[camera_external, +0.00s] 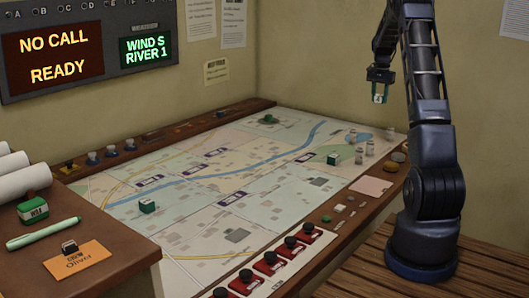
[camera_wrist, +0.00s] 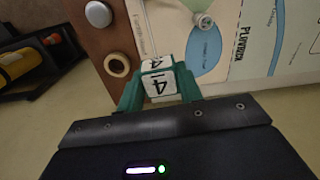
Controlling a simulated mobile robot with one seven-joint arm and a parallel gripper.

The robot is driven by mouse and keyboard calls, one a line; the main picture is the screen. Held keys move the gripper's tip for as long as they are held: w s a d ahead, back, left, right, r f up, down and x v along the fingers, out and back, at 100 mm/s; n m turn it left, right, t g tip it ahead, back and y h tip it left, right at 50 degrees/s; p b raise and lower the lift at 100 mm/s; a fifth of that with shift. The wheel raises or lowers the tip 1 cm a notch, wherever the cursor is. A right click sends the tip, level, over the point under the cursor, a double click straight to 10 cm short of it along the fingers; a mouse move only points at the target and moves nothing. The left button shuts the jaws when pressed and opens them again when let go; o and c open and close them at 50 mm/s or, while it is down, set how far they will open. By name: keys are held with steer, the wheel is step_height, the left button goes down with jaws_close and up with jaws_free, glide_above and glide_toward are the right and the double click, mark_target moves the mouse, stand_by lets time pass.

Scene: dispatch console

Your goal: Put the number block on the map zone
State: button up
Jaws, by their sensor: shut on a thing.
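My gripper (camera_external: 379,90) is raised above the far right end of the map table in the external view. It is shut on a small white number block (camera_external: 378,99). In the wrist view the block (camera_wrist: 158,84) shows a black "4" on two faces and sits between the green fingers of my gripper (camera_wrist: 160,90). The map (camera_external: 215,215) lies flat on the table, with a blue river and several dark-labelled zones. The block is held clear of the map. Which label is the map zone meant cannot be told.
Green blocks (camera_external: 148,206) and (camera_external: 333,159) stand on the map. Several pale pieces (camera_external: 369,148) stand near its right edge. Red switches (camera_external: 270,263) line the front edge. A desk with paper rolls (camera_external: 22,182) and a green stamp block (camera_external: 34,208) is at the left.

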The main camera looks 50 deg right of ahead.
steer(key=w+a+n, duration=0.2)
steer(key=w+a, duration=0.8)
steer(key=a, duration=0.3)
steer(key=w+a+n, duration=0.2)
steer(key=w+a, duration=0.9)
steer(key=a, duration=0.3)
steer(key=w+a+n, duration=0.2)
steer(key=w+a, duration=0.1)
steer(key=a, duration=1.2)
steer(key=w+a+n, duration=0.2)
steer(key=w+a, duration=0.1)
steer(key=a, duration=1.2)
steer(key=s+a+n, duration=0.2)
steer(key=a+n, duration=0.1)
steer(key=a, duration=1.4)
steer(key=n, duration=0.6)
glide_above(179, 287)
step_height(179, 287, down, 20)
steer(key=shift+w+r, duration=0.1)
steer(key=shift+r, duration=0.1)
